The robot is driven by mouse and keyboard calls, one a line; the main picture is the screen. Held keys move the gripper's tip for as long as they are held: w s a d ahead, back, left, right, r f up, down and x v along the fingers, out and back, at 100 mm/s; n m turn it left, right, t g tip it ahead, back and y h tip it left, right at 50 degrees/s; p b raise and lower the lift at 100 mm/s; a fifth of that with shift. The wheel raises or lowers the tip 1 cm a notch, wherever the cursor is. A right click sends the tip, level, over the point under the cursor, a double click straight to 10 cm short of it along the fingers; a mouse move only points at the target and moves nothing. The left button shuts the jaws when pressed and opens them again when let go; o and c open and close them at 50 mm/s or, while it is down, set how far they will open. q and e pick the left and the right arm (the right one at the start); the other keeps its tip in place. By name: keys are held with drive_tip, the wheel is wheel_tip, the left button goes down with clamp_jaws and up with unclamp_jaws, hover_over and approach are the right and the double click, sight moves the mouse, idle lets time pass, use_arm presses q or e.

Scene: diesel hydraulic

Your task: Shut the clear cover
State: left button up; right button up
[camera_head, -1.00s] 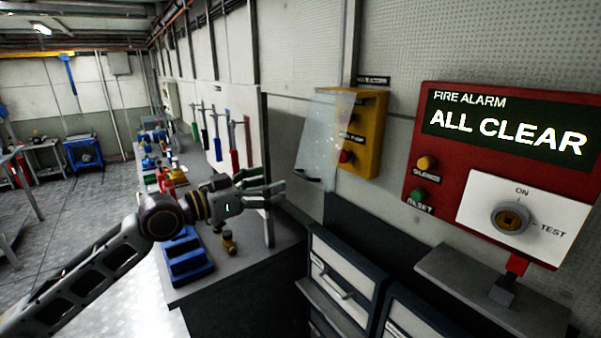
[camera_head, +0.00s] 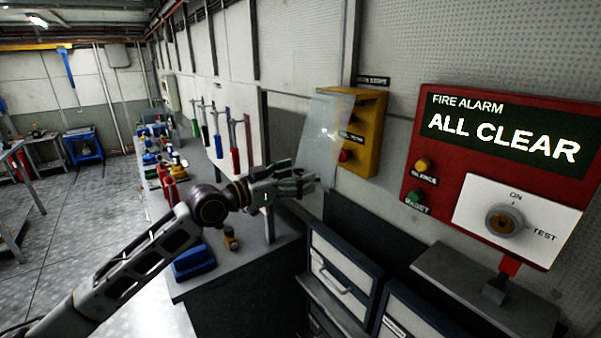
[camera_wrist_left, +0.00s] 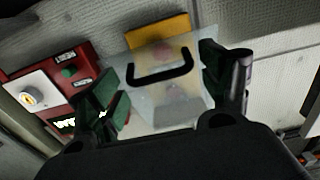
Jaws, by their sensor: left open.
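The clear cover (camera_head: 327,125) stands swung out from the yellow box (camera_head: 366,134) on the wall in the head view. In the left wrist view the cover (camera_wrist_left: 150,106) lies ahead of my gripper, with its black handle (camera_wrist_left: 160,74) between the two fingers in the picture. The yellow box (camera_wrist_left: 158,32) shows behind it, with a red button seen blurred through the cover. My left gripper (camera_head: 306,181) is open at the cover's lower edge. I cannot tell whether a finger touches the cover. In the left wrist view the open fingers (camera_wrist_left: 172,88) look empty. My right gripper is not in view.
The red fire alarm panel (camera_head: 497,168) hangs right of the yellow box, with a grey shelf (camera_head: 480,290) below. Drawers (camera_head: 343,278) stand under the wall. A blue tray (camera_head: 193,262) and a small yellow-black item (camera_head: 231,239) lie on the bench beneath my arm.

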use_arm(q)
drive_tip(key=shift+w+d, duration=0.35)
drive_tip(key=shift+d, duration=0.2)
